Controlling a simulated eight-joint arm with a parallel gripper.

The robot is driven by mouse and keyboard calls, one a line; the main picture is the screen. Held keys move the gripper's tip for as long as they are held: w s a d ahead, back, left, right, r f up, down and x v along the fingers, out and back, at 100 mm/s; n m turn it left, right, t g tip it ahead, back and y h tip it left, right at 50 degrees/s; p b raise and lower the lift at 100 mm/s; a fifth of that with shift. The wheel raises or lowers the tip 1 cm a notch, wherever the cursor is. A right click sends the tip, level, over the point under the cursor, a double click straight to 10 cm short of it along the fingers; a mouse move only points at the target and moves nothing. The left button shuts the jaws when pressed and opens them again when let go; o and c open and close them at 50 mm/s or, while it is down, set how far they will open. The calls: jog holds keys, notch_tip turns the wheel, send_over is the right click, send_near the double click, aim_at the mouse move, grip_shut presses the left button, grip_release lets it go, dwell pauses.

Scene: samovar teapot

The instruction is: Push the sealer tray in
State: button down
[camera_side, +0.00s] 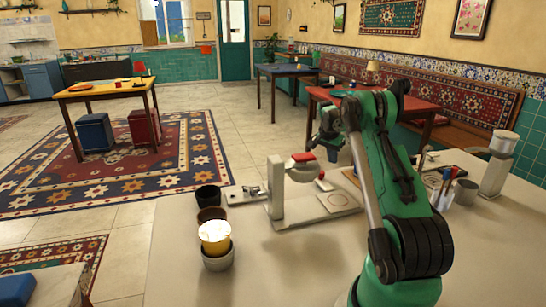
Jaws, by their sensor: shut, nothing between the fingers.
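The sealer (276,188) is a pale grey machine with a red-topped head (303,158) and a red-tipped part below it. It stands on the counter left of my arm. A flat pale plate with a ring mark, seemingly the sealer tray (338,201), lies at its right side, extending toward my arm. No cup shows on it. My gripper (318,139) is raised above and behind the tray, apart from it. It is small and dark in this view; its fingers are shut and hold nothing.
A stack of cups (215,240) and dark cups (208,196) stand left of the sealer. A small metal item (246,194) lies behind them. A pen holder (438,190), a grey cup (466,192) and a white-topped cylinder (498,165) stand at right. The front counter (255,275) is clear.

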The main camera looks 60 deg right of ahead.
jog(key=shift+x, duration=0.8)
jog(key=a, duration=0.1)
jog(key=w+a, duration=0.1)
jog(key=shift+a+f, duration=0.15)
jog(key=shift+a, duration=0.2)
jog(key=shift+w+a, duration=0.15)
jog(key=shift+a, duration=0.4)
jog(key=w+a, duration=0.8)
jog(key=shift+w+a, duration=0.1)
